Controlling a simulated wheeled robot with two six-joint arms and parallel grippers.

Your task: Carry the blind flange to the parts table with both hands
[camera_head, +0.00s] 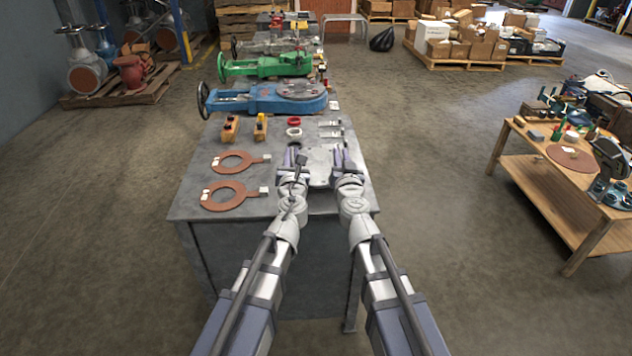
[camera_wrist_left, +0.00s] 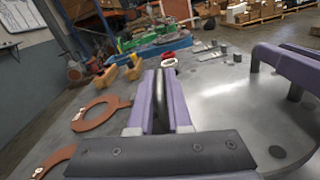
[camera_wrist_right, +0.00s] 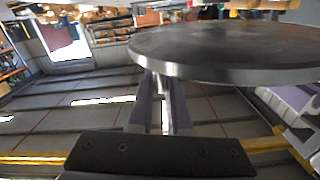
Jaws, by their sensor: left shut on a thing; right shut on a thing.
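The blind flange (camera_head: 320,168) is a flat grey metal disc between my two grippers, at the near end of a grey steel table (camera_head: 190,205). My left gripper (camera_head: 295,154) is shut on its left side and my right gripper (camera_head: 342,155) on its right side. In the right wrist view the flange (camera_wrist_right: 230,55) looks level, with its rim at the fingers. In the left wrist view its grey face (camera_wrist_left: 225,105) lies right of the fingers. Whether it touches the tabletop cannot be told. A wooden table (camera_head: 536,170) with parts stands at the right.
Two brown ring gaskets (camera_head: 226,189) lie left of the flange. Yellow blocks (camera_head: 261,127), red and white rings, a blue valve (camera_head: 255,98) and a green valve (camera_head: 268,65) lie farther back. Open floor (camera_head: 440,190) separates the tables. Pallets of boxes (camera_head: 455,50) stand behind.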

